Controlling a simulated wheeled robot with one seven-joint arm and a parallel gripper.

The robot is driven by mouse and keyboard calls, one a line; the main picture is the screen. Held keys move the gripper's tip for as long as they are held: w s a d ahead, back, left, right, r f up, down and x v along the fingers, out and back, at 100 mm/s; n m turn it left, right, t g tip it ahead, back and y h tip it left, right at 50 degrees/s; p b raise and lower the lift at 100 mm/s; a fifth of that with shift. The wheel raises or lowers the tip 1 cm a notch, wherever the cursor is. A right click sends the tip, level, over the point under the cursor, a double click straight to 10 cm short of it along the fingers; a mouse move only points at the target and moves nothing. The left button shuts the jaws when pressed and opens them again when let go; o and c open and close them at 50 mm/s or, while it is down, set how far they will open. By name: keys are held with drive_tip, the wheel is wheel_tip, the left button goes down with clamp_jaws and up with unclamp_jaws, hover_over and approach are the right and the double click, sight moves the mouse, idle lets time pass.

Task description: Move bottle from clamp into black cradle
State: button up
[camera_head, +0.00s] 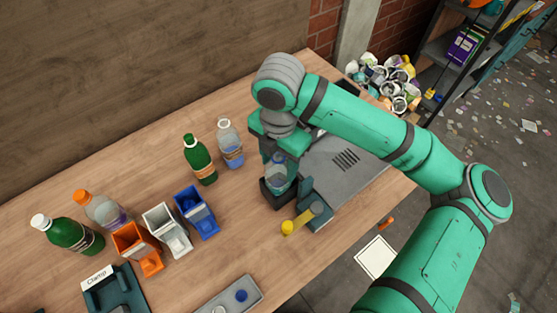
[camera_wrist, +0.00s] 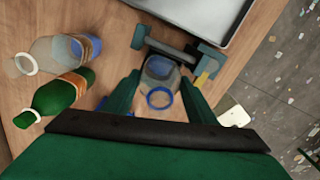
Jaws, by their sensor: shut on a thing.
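My gripper (camera_wrist: 159,82) is shut on a clear bottle with a blue neck ring (camera_wrist: 158,72), one finger on each side. In the head view the bottle (camera_head: 278,172) is upright below my wrist, partly covered by my gripper (camera_head: 270,155). Its lower end is at the black cradle (camera_head: 270,195); I cannot tell whether it rests on the bottom. A teal fixture with a yellow-knobbed lever (camera_head: 288,227) stands right beside the cradle. The teal holder labelled Clamp (camera_head: 122,293) is at the lower left, with no bottle visible in it.
A green bottle (camera_head: 200,160) and a clear bottle (camera_head: 230,145) stand left of my gripper. Orange (camera_head: 133,243), white (camera_head: 166,230) and blue (camera_head: 196,212) bins stand farther left, with two more bottles behind. A grey metal tray (camera_head: 340,165) lies to the right.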

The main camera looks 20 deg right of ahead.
drive_tip(key=o, duration=1.5)
wheel_tip(320, 180, up, 11)
drive_tip(key=shift+f, duration=0.1)
